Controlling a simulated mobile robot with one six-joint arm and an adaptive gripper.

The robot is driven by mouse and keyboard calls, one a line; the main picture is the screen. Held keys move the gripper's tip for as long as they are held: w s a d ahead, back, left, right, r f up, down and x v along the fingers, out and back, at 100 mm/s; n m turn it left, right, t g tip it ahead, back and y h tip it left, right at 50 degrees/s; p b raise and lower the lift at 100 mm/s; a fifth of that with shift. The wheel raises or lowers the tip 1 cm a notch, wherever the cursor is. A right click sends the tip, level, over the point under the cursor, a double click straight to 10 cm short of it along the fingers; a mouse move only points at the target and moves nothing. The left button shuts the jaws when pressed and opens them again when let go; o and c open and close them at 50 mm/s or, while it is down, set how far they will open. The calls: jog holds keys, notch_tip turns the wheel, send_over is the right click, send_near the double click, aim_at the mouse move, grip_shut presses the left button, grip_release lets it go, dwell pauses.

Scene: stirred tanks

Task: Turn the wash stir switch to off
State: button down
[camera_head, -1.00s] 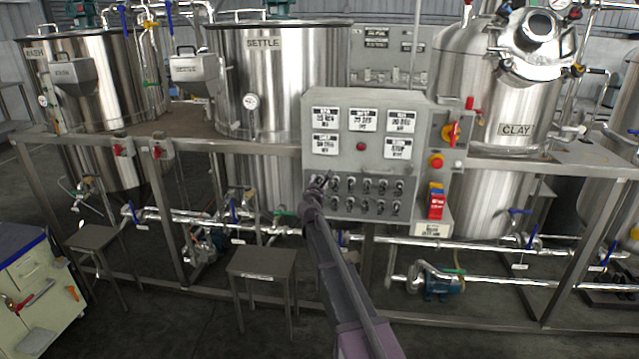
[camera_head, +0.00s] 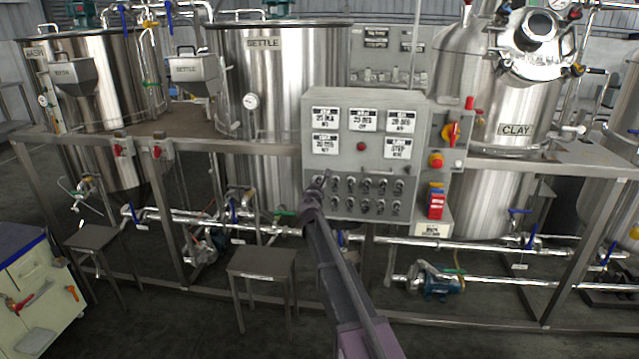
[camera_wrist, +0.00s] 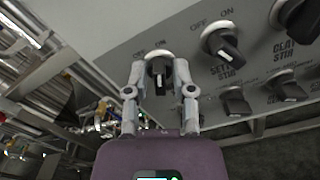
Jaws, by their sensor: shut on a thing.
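The control panel (camera_head: 315,150) is a grey box with displays above and two rows of black knobs below. In the wrist view, my gripper (camera_wrist: 159,82) has its two fingers around a black knob (camera_wrist: 158,68) with a pale collar, the switch at the panel's left end. OFF and ON are printed above it; its name label is hidden by my gripper. The knob's pointer looks roughly upright, but its exact setting is hard to tell. In the head view, my gripper (camera_head: 316,192) is at the left end of the upper knob row and covers this switch.
The SETTLE STIR knob (camera_wrist: 222,42) is just right of my gripper, with the CLAY STIR knob (camera_wrist: 296,18) beyond. Lower-row knobs (camera_wrist: 236,102) sit close below. A stool (camera_head: 262,262) stands in front of the frame. The SETTLE tank (camera_head: 285,80) is behind.

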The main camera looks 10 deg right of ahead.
jog(key=n, duration=1.1)
dwell(0.5)
jog(key=c, duration=0.7)
grip_release()
jog(key=shift+v, duration=6.05)
